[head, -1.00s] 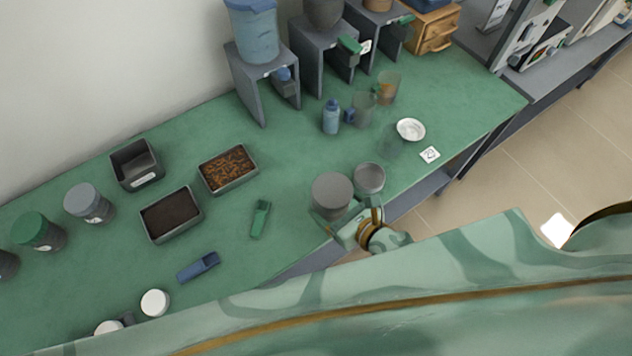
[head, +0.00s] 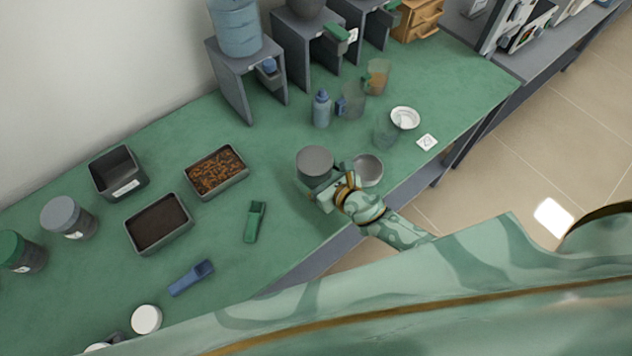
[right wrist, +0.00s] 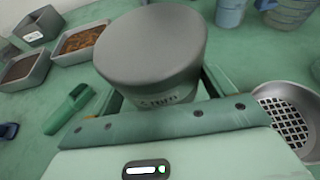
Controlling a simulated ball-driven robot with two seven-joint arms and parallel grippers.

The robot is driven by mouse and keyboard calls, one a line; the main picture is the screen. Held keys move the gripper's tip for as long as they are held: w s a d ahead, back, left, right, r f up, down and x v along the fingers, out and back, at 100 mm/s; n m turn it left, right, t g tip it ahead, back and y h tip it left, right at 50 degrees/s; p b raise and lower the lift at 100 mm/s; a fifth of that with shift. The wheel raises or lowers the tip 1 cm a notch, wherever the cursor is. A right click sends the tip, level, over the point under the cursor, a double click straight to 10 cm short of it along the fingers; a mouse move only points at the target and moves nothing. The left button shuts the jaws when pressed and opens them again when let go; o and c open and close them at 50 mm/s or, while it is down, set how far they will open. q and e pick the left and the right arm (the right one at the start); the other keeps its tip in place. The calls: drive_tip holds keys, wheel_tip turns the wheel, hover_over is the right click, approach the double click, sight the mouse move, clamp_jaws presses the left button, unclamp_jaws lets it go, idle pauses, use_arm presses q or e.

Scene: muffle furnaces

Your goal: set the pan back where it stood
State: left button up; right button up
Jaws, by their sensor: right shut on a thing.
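My right gripper (head: 327,188) is shut on a grey, round, flat-topped container, which I take to be the pan (head: 314,161). My left gripper is not in view.
A green scoop (head: 255,221) lies left of the gripper, with a soil tray (head: 185,238) and a tray of brown flakes (head: 240,178) beyond. A blue bottle (head: 321,108), jugs and a white dish (head: 404,118) stand behind. The bench between scoop and bottle is clear.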

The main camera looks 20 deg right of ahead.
drive_tip(key=f+b, duration=0.3)
drive_tip(key=f, duration=0.1)
drive_tip(key=shift+w+a+b, duration=0.1)
drive_tip(key=shift+w+b, duration=0.25)
drive_tip(key=shift+r, duration=0.15)
drive_tip(key=shift+f, duration=0.2)
drive_tip(key=o, duration=1.2)
drive_tip(key=shift+r, duration=0.15)
drive_tip(key=shift+s+r+p, duration=0.2)
drive_tip(key=shift+p, duration=0.15)
drive_tip(key=p+v, duration=0.1)
drive_tip(key=v, duration=0.9)
drive_tip(key=shift+s+p, duration=0.2)
drive_tip(key=shift+p, duration=0.15)
drive_tip(key=shift+s+d+r, duration=0.2)
drive_tip(key=shift+s+d, duration=0.15)
drive_tip(key=shift+s, duration=0.15)
